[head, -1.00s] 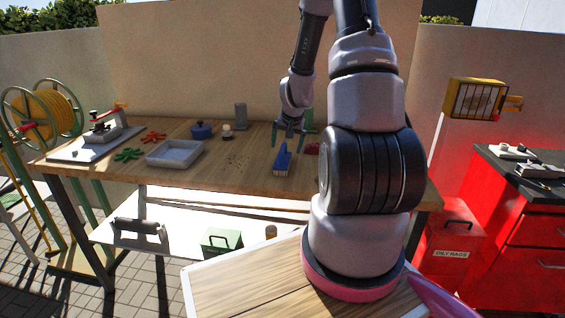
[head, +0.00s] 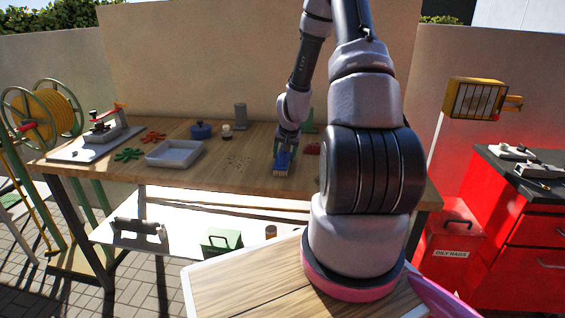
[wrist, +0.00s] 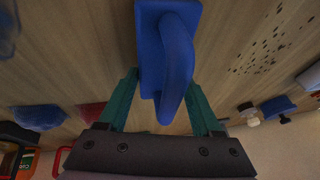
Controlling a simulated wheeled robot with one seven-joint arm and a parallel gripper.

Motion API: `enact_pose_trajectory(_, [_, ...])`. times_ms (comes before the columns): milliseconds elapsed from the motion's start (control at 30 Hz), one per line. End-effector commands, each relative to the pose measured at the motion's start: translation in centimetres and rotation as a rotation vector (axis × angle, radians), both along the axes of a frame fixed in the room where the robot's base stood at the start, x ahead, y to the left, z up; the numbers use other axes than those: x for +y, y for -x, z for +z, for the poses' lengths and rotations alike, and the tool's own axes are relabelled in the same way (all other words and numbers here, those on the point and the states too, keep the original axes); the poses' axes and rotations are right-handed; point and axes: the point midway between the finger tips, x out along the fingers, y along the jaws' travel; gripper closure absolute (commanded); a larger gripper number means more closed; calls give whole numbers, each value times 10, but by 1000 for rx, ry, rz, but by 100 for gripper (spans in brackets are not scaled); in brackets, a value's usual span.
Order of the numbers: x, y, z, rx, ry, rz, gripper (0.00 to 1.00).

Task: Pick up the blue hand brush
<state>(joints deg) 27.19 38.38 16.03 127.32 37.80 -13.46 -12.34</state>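The blue hand brush (head: 282,161) lies on the wooden workbench (head: 215,170), right of the bench's middle. In the wrist view the brush (wrist: 150,45) shows its flat blue block and raised blue handle. My gripper (head: 284,147) is down at the brush's far end in the head view. In the wrist view my gripper (wrist: 162,85) has its two green fingers apart, one on each side of the handle end. A gap shows between the fingers and the handle. The bristles are mostly hidden.

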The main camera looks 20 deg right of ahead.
Motion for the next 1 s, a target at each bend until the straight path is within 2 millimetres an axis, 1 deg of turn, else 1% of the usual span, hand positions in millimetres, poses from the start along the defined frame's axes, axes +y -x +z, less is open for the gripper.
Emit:
enact_pose_trajectory(233, [0, 0, 1, -1, 1, 0, 95])
enact_pose_trajectory(367, [0, -1, 7, -1, 2, 1, 95])
enact_pose_trajectory(467, [0, -1, 17, -3, 3, 2, 95])
enact_pose_trajectory(567, [1, -1, 35, -4, 4, 3, 95])
enact_pose_trajectory(700, [1, -2, 64, -5, 4, 3, 95])
enact_pose_trajectory(800, [1, -1, 81, -4, 2, 3, 95])
enact_pose_trajectory(1000, [0, 0, 97, -1, 2, 1, 95])
